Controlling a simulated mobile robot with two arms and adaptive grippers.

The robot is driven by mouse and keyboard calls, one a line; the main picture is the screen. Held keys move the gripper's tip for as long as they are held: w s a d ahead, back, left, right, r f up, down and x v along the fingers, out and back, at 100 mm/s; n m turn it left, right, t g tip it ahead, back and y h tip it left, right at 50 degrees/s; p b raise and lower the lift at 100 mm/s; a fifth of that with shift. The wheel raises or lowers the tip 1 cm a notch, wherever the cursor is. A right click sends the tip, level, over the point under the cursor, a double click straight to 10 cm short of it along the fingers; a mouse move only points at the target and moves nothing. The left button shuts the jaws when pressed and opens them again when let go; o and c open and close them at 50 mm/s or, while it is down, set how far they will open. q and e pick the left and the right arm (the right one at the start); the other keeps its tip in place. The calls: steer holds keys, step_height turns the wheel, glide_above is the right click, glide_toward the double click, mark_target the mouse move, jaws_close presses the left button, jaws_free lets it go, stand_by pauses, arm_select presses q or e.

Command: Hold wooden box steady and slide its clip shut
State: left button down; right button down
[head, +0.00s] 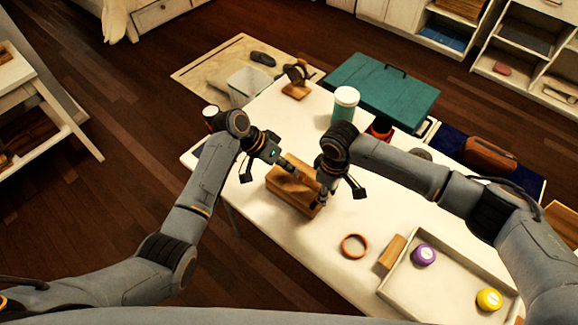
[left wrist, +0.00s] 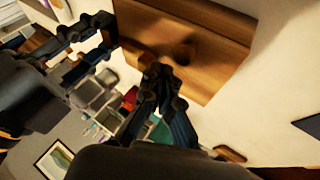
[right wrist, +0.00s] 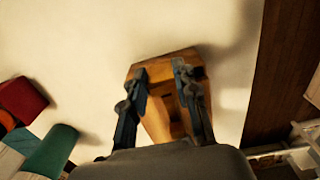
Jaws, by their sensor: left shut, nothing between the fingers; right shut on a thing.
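The wooden box (head: 283,190) sits on the white table in the head view. My left gripper (head: 296,169) reaches over its top from the left, shut and empty. My right gripper (head: 323,194) is at the box's right end. In the right wrist view its fingers (right wrist: 160,70) are shut on the box (right wrist: 165,118).
An orange ring (head: 354,246), a wooden block (head: 392,252) and a white tray (head: 397,290) with purple and yellow round items lie right of the box. A teal-and-white jar (head: 345,103) stands behind my right arm. The table front left of the ring is clear.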

arm_select(q)
steer(key=shift+s+d, duration=0.7)
steer(key=shift+d, duration=0.3)
steer(key=a, duration=0.1)
steer(key=w+a, duration=0.1)
steer(key=a, duration=0.1)
steer(key=w+a+r, duration=0.1)
steer(key=shift+w+a, duration=0.15)
steer(key=shift+w, duration=0.1)
steer(key=v, duration=0.8)
steer(key=shift+s+r, duration=0.15)
steer(key=shift+r, duration=0.15)
steer(key=shift+a, duration=0.15)
arm_select(e)
steer(key=c, duration=0.9)
jaws_free()
steer(key=shift+c, duration=0.2)
steer(key=shift+r, duration=0.1)
